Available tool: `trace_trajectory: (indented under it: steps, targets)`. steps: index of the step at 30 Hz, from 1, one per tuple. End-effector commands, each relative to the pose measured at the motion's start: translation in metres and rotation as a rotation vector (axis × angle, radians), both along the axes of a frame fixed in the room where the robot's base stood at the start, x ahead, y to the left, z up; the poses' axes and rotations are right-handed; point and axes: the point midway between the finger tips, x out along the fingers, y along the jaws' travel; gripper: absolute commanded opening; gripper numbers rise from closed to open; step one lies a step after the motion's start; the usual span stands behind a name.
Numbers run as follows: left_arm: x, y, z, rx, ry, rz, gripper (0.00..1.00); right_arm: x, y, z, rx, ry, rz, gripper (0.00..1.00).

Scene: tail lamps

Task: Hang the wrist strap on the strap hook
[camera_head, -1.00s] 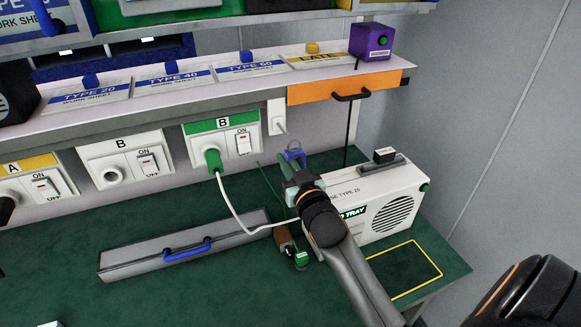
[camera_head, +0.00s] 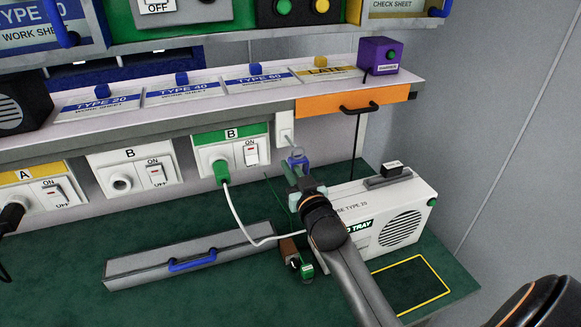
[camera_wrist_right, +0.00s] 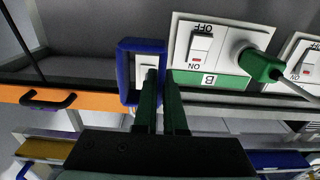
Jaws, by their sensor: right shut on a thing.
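The wrist strap is a blue loop (camera_head: 297,161). My right gripper (camera_head: 301,180) is shut on it and holds it up in front of the wall panel. In the right wrist view the blue loop (camera_wrist_right: 127,75) stands beyond the shut fingers (camera_wrist_right: 161,108). The strap hook is on a small white plate (camera_head: 284,124) below the shelf, left of the orange drawer. The loop is just below and right of this plate in the head view. In the wrist view the plate shows partly through the loop; whether they touch I cannot tell. My left gripper is not in view.
A green-bordered socket B (camera_head: 229,148) with a green plug and white cable is left of the hook. The orange drawer (camera_head: 325,110) overhangs on the right. A white machine (camera_head: 385,210) stands below. A grey box with a blue handle (camera_head: 190,258) lies on the green bench.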

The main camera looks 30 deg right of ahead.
Motion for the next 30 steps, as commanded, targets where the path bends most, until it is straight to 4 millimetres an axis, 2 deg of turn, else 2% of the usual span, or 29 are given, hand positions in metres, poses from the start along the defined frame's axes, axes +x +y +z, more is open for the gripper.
trace_trajectory:
  steps: [19,30]
  targets:
    - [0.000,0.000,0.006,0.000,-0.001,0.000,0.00,0.000,0.000,0.000,0.000,0.002,-0.001,0.00]
    - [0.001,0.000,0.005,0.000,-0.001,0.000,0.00,0.012,-0.003,0.000,0.000,0.000,0.000,0.00]
